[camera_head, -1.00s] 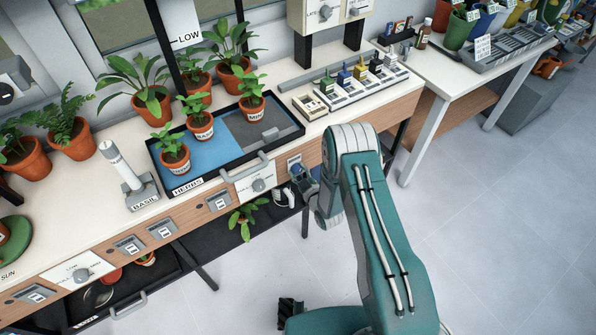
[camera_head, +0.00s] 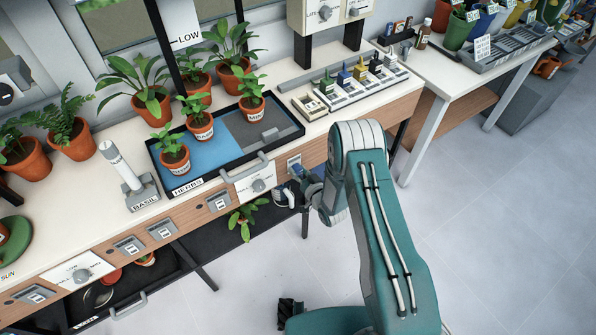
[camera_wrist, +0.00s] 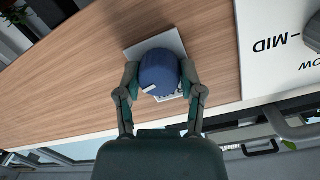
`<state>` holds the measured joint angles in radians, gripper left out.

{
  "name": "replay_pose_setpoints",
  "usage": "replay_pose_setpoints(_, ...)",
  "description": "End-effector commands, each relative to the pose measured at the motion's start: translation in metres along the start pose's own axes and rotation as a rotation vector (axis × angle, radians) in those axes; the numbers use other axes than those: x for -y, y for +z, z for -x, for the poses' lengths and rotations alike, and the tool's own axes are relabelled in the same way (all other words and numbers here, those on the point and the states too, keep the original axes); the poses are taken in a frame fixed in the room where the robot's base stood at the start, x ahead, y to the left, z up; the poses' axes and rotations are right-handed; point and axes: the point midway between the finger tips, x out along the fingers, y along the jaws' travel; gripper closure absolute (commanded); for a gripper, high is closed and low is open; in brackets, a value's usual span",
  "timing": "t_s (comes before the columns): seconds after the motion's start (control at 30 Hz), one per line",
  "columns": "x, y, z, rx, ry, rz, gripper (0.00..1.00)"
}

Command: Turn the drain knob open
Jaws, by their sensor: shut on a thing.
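The drain knob (camera_wrist: 158,66) is a round blue knob on a small white plate (camera_wrist: 140,48) with partly hidden dark lettering. The plate is on the wooden bench front. My gripper (camera_wrist: 160,80) has one finger on each side of the knob and is shut on it. A short white mark on the knob's edge points to the lower left in the wrist view. In the head view, my gripper (camera_head: 307,180) is at the bench front just right of the white dial panel (camera_head: 247,185), and my wrist partly hides the knob (camera_head: 296,170).
The herb tray (camera_head: 203,183), with several potted plants, stands on the bench above. A tray handle (camera_head: 245,168) sticks out near my gripper. A plant (camera_head: 243,218) sits on the low shelf. Grey floor (camera_head: 500,230) is clear at right.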

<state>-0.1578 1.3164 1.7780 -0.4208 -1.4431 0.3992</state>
Motion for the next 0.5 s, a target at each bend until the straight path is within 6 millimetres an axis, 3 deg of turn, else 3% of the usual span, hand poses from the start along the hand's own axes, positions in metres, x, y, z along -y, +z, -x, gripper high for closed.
replay_pose_setpoints(0.5,-0.0016,0.0040,0.0016,0.021,-0.009,-0.215,0.98)
